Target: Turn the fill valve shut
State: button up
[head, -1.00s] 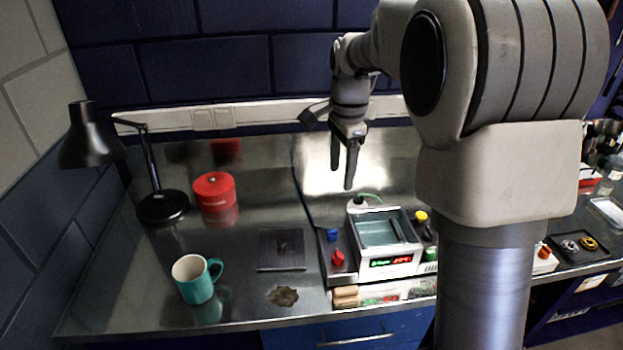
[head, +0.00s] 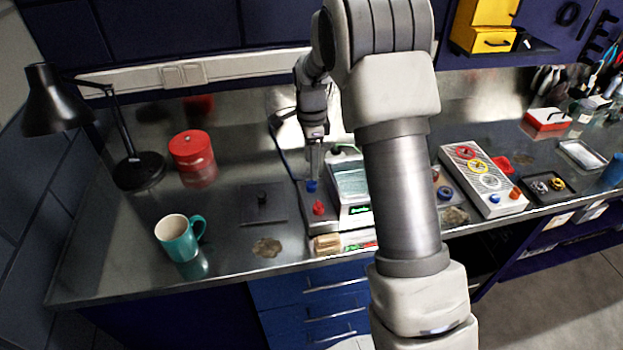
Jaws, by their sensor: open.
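A cleaning tank (head: 352,184) with a lit display stands on the bench, partly hidden behind my arm. A blue knob (head: 311,186) and a red knob (head: 319,208) sit on the panel at its left. No label shows which one is the fill valve. My gripper (head: 314,176) points down just above the blue knob, with its jaws open. The fingers look narrow and blurred here, and I cannot tell whether they touch the knob or are around it.
A teal mug (head: 178,240), a red tin (head: 190,150) and a black lamp (head: 138,170) stand at the left. A dark plate with a small knob (head: 262,199) lies left of the panel. A box with coloured dials (head: 483,180) stands right of my arm.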

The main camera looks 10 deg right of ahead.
aim_at(312, 185)
notch_tip(312, 185, down, 7)
jog(key=shift+r, duration=0.1)
dwell(0.3)
grip_shut()
